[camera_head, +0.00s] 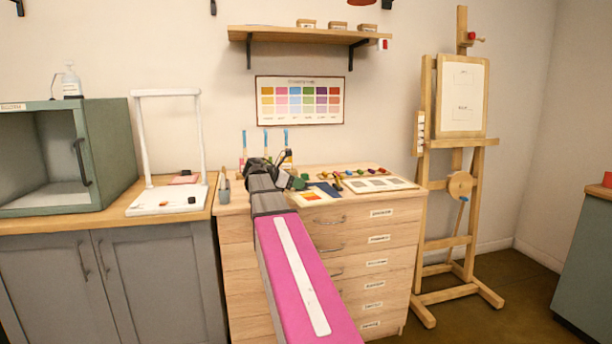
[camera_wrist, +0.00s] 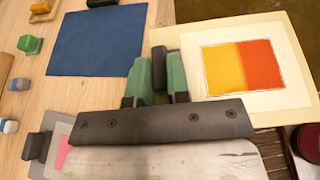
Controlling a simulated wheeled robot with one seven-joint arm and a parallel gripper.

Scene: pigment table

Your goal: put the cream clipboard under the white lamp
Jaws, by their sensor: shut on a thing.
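The cream clipboard (camera_wrist: 288,101) carries a yellow and orange colour sheet and lies at the front of the wooden drawer cabinet's top. It also shows in the head view (camera_head: 322,203). My gripper (camera_wrist: 160,82), with green fingers, is shut on a dark upright clip (camera_wrist: 159,66) at the clipboard's left edge; in the head view my gripper (camera_head: 297,183) is partly hidden by my arm. The white lamp (camera_head: 203,130) is a tall frame on a flat white base (camera_head: 150,207), standing on the left counter.
A blue sheet (camera_wrist: 97,40) lies beside the clipboard. A green open cabinet (camera_head: 112,140) stands left of the lamp.

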